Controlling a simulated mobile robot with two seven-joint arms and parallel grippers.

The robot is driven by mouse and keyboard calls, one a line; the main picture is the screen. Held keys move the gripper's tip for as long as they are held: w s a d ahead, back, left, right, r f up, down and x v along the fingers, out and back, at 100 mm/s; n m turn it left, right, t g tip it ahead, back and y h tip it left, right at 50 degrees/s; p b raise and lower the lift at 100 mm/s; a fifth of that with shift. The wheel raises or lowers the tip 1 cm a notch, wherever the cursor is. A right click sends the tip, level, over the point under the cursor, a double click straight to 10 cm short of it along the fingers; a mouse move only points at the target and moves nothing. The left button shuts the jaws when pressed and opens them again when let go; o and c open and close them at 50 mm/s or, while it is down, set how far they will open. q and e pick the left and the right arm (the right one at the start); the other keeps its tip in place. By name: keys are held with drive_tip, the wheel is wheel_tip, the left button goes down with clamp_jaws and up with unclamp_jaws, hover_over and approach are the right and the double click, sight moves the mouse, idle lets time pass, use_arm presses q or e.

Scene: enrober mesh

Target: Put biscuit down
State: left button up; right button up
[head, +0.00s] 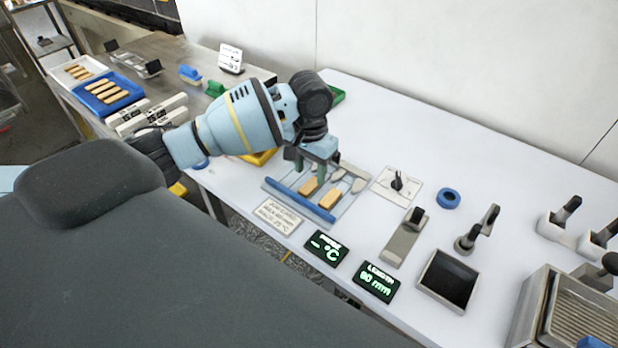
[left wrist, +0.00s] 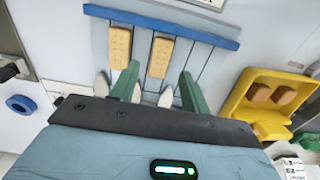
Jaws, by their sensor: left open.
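Two tan biscuits lie side by side on a grey slatted mesh (head: 347,208) with a blue bar along its front edge. One biscuit (head: 308,187) is on the left in the head view and the other (head: 328,198) on the right. In the left wrist view, one biscuit (left wrist: 160,57) lies between the lines of my green fingers and the other (left wrist: 119,47) beside the left finger. My left gripper (head: 312,171) is open above the mesh, its fingers pointing down and holding nothing; it also shows in the left wrist view (left wrist: 159,72). My right gripper is out of view.
A yellow holder (left wrist: 240,107) with brown blocks stands beside the mesh. Two dark display panels (head: 327,249) and a white label card (head: 278,216) lie in front. A blue ring (head: 449,198) and a black-topped block (head: 447,281) are right. A blue tray (head: 120,83) holds several biscuits.

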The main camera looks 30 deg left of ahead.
sight(310, 185)
use_arm(q)
wheel_tip(310, 185, up, 8)
drive_tip(key=shift+r+p, duration=0.2)
drive_tip(key=shift+p, duration=0.1)
